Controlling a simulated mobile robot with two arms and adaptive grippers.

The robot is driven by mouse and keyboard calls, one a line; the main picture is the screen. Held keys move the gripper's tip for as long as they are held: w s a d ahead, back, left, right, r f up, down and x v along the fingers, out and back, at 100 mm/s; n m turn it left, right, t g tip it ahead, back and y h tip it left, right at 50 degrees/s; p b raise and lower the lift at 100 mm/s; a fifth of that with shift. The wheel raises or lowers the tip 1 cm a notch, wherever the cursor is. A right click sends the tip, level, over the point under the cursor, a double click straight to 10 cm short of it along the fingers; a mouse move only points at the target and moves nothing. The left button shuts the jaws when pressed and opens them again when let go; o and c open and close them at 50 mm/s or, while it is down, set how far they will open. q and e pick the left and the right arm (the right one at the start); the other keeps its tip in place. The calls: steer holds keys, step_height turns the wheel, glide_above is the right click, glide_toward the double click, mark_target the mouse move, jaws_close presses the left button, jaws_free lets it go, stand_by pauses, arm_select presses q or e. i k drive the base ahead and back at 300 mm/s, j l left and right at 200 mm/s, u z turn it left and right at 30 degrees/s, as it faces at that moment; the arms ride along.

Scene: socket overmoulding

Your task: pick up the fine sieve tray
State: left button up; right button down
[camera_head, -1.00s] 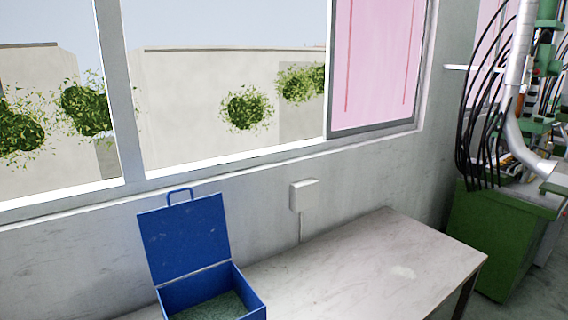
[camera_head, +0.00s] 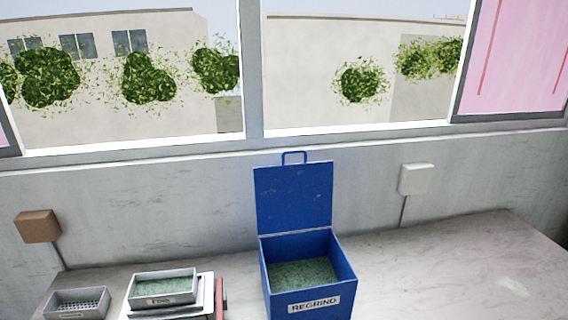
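A shallow grey tray (camera_head: 163,300) holding green granules sits at the lower left on a white, scale-like stand (camera_head: 207,300). Neither of my grippers shows in the view.
An open blue box (camera_head: 310,281) labelled "REGRIND" holds green granules right of the trays, its lid (camera_head: 293,197) raised. The pale table (camera_head: 450,270) is clear to its right. A wall and windows are behind. A brown box (camera_head: 38,226) and white box (camera_head: 416,178) are wall-mounted.

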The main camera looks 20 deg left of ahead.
mark_target(162, 289)
steer(key=u, duration=1.6)
